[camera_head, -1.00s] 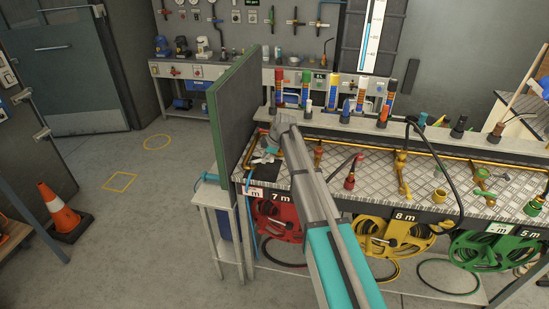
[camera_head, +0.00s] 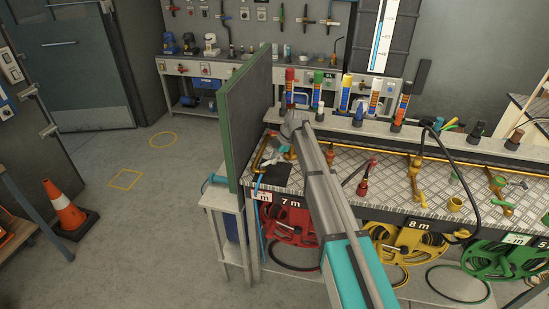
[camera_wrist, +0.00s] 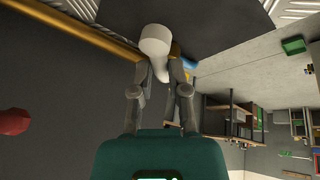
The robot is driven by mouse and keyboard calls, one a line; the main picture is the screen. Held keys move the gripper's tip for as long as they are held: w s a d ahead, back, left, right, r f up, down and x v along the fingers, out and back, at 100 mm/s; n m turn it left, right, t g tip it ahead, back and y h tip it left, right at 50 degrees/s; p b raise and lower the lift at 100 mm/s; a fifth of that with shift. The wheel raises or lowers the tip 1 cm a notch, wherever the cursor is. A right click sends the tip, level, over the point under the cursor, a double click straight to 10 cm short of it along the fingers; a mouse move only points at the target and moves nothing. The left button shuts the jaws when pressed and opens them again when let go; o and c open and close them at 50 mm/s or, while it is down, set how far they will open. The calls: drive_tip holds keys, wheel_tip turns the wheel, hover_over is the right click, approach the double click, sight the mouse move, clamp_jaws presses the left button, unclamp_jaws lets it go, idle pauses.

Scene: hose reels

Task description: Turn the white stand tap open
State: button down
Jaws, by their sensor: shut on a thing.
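The white stand tap (camera_wrist: 155,40) shows in the wrist view as a rounded white cap with a tapering handle, lying between my gripper's fingers. My gripper (camera_wrist: 161,74) is shut on this handle. In the head view my gripper (camera_head: 274,158) is at the left end of the bench, just right of the green-edged panel. There my own arm and fingers hide most of the tap. A brass pipe (camera_wrist: 90,38) runs close by the tap in the wrist view.
The green-edged panel (camera_head: 246,120) stands upright close left of my gripper. A red tap (camera_head: 362,188) and a yellow tap (camera_head: 416,180) stand to the right on the bench. Red (camera_head: 291,222) and yellow (camera_head: 408,243) hose reels hang below. Floor at left is open beside a cone (camera_head: 65,210).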

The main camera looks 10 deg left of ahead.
drive_tip(key=shift+w+d, duration=0.1)
drive_tip(key=shift+d, duration=0.1)
drive_tip(key=c, duration=0.6)
unclamp_jaws()
drive_tip(key=shift+c, duration=0.2)
